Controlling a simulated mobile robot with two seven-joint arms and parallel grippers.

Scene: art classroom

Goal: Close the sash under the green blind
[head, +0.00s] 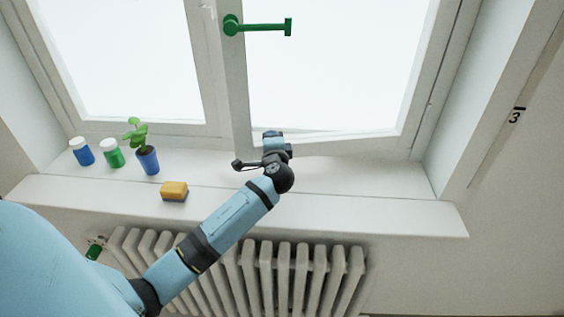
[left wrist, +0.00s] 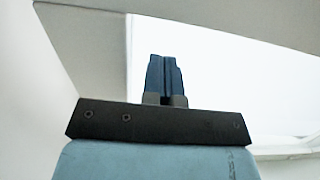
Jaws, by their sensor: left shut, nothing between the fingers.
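The right window sash (head: 238,95) has a white frame and a green handle (head: 262,27) standing out to the right. Its lower edge sits at a slant to the window frame, so it looks slightly ajar. No blind is in view. My left gripper (head: 273,134) is shut and empty, in front of the sash's lower left part; I cannot tell if it touches. In the left wrist view its dark fingers (left wrist: 164,75) are together against a white frame piece and bright glass. My right gripper is not in view.
On the sill's left stand a blue jar (head: 83,155), a green jar (head: 113,157) and a plant in a blue pot (head: 148,161). A yellow sponge (head: 174,190) lies near the front edge. A radiator (head: 300,270) is below. The sill's right part is clear.

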